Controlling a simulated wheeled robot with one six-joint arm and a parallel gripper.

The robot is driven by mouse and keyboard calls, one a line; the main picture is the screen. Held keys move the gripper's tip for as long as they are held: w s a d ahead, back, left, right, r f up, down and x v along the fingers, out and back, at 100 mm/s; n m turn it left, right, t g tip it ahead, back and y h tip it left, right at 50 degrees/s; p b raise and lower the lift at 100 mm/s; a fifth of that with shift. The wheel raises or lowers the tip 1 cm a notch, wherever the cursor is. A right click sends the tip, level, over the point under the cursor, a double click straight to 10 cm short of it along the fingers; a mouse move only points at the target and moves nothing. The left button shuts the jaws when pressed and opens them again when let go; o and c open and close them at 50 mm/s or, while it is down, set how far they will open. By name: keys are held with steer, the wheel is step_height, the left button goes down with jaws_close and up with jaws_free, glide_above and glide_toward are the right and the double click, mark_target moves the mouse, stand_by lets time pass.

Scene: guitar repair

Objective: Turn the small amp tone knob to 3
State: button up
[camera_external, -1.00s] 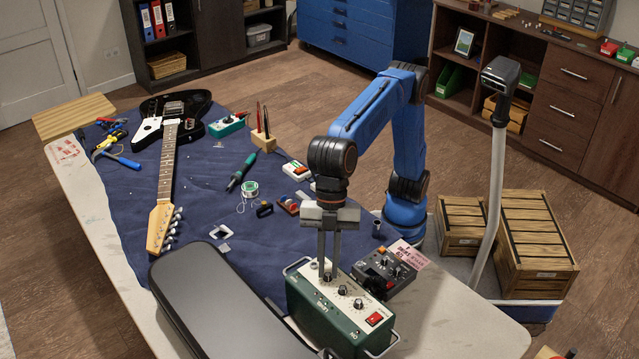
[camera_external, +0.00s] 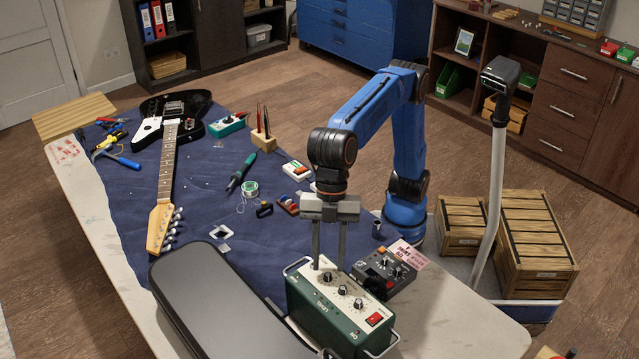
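The small amp (camera_external: 322,312) is a dark green box with a pale top panel, in the front middle of the picture. Its panel carries a row of dark knobs: a far one (camera_external: 327,277), a middle one (camera_external: 343,290) and a near one (camera_external: 358,303). The labels are too small to read, so I cannot tell which is the tone knob or its setting. My gripper (camera_external: 328,266) points down over the far knob. Its two fingers are spread, one to each side, with nothing held between them. The fingertips are close to the knob's height.
A red switch (camera_external: 375,319) sits at the panel's near end. A grey pedal-like box (camera_external: 384,270) stands right of the amp, and a long black case (camera_external: 225,305) lies to its left. A guitar (camera_external: 168,160) lies on the blue mat (camera_external: 120,190).

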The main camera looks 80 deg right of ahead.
steer(key=v, duration=1.5)
steer(key=shift+d+r, duration=0.2)
steer(key=w+d+f+m+t, duration=0.1)
steer(key=w+d+m, duration=0.1)
steer(key=w+d, duration=0.45)
steer(key=w+d+f+m, duration=0.1)
steer(key=w+d+m, duration=0.15)
steer(key=d, duration=0.75)
steer(key=w+d+f+m+t+h, duration=0.1)
steer(key=d+f+m, duration=0.15)
steer(key=d, duration=0.75)
steer(key=w+d+f+m+t, duration=0.1)
steer(key=w+d+f, duration=0.15)
steer(key=d, duration=0.85)
steer(key=s+d+f+m+t+h, duration=0.1)
steer(key=s+d+f+m, duration=0.3)
steer(key=d, duration=0.5)
steer(key=s+d+f+m+h, duration=0.1)
steer(key=s+d+f, duration=0.2)
steer(key=d+f, duration=0.5)
steer(key=s+d+f+m+h, duration=0.1)
steer(key=s+d+f+m, duration=0.4)
steer(key=s+d+f, duration=0.6)
step_height(320, 180, down, 3)
steer(key=shift+s+d+f+t, duration=0.1)
steer(key=shift+s+d+t, duration=0.3)
steer(key=shift+d, duration=0.7)
